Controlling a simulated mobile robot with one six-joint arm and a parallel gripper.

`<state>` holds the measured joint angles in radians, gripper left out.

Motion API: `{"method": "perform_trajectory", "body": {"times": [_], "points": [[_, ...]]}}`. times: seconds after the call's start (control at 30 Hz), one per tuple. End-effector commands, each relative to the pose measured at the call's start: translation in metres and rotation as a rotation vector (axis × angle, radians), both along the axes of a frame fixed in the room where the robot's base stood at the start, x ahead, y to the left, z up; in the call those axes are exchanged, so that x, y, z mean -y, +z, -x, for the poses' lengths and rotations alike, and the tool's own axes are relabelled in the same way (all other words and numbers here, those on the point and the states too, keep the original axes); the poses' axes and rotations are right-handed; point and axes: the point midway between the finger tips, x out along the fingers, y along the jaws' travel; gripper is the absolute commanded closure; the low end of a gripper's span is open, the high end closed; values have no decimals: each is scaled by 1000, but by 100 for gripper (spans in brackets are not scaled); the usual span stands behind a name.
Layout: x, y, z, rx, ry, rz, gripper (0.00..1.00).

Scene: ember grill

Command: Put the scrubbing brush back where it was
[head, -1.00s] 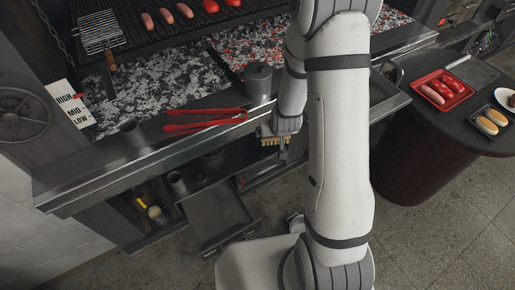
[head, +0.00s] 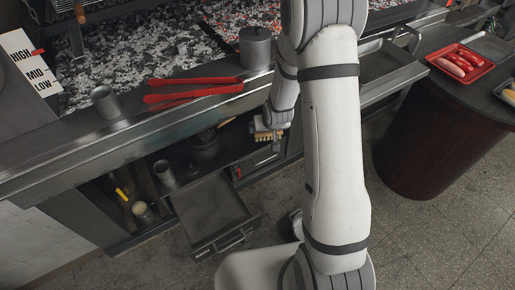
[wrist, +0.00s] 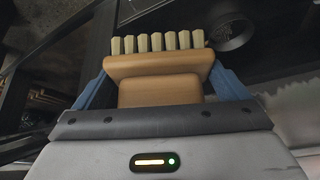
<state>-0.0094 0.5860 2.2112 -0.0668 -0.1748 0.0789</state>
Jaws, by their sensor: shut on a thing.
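The scrubbing brush has a tan wooden body and pale bristle tufts. In the wrist view the brush (wrist: 155,68) sits between the two blue fingers of my gripper (wrist: 155,90), which is shut on it, bristles pointing away from the palm. In the head view the brush (head: 268,136) shows at the end of my gripper (head: 268,128), bristles down, in front of the grill counter's edge and near the open space under it. My arm hides part of this area.
An open drawer (head: 213,210) juts out below the counter. A dark pot (head: 203,138) and a grey cup (head: 164,172) stand under the counter.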

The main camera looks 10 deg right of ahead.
Motion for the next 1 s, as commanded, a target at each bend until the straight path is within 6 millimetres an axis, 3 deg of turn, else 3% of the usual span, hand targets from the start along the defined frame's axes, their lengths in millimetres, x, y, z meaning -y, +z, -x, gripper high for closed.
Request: {"method": "perform_trajectory", "body": {"times": [0.03,0.1,0.8,1.0], "points": [[0,-29,-5,2,1,0,24],[-1,-48,-11,2,0,-1,24],[0,-236,-69,2,-1,8,24],[1,-280,-83,5,4,15,24]]}}
